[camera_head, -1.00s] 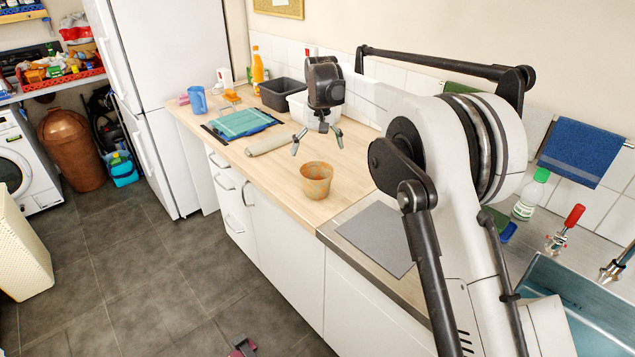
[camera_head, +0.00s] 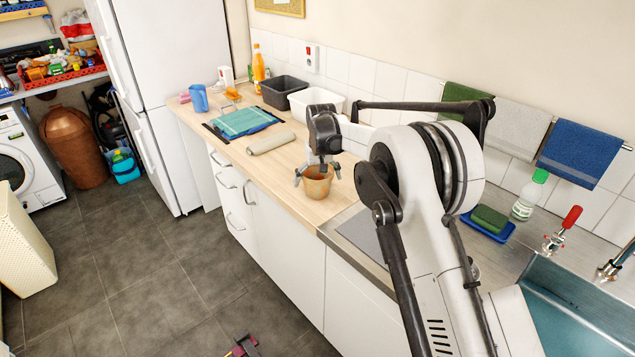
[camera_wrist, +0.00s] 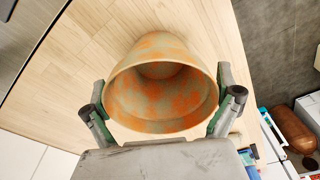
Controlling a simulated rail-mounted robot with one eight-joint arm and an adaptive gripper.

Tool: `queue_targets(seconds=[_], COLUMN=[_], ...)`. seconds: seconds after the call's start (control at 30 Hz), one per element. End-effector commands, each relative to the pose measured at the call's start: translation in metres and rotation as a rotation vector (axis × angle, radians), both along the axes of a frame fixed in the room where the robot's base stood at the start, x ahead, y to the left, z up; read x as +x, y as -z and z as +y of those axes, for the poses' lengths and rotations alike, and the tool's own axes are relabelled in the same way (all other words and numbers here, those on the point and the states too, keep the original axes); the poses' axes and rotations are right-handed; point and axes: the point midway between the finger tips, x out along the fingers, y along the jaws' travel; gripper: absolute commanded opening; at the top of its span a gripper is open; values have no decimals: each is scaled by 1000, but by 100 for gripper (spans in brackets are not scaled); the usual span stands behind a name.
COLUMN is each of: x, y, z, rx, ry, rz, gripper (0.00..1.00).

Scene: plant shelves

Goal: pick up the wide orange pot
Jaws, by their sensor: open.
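The wide orange pot (camera_head: 317,186) stands upright on the wooden counter near its front edge. It is empty, with worn orange and greenish-grey patches, and its open mouth shows in the wrist view (camera_wrist: 160,95). My gripper (camera_head: 317,178) is open and lowered over the pot, with one finger on each side of it. In the wrist view the fingers (camera_wrist: 163,105) flank the rim on the left and right. I cannot tell whether they touch it.
A beige roll (camera_head: 270,143) and a green-blue mat (camera_head: 243,121) lie on the wooden counter (camera_head: 277,180) behind the pot. A dark bin (camera_head: 283,92) and a white bin (camera_head: 316,103) stand by the wall. The sink (camera_head: 580,305) is at the right.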

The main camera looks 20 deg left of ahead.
Motion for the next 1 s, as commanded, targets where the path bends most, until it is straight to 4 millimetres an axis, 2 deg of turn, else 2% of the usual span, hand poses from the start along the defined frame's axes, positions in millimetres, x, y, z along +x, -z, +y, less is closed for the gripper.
queue_targets(seconds=[0.27,0.57,0.7,1.0], x=[0,0,0,0], y=[3,3,3,3], z=[0,0,0,0], rx=[0,0,0,0], ry=[0,0,0,0], rz=[0,0,0,0], gripper=[98,60,55,55])
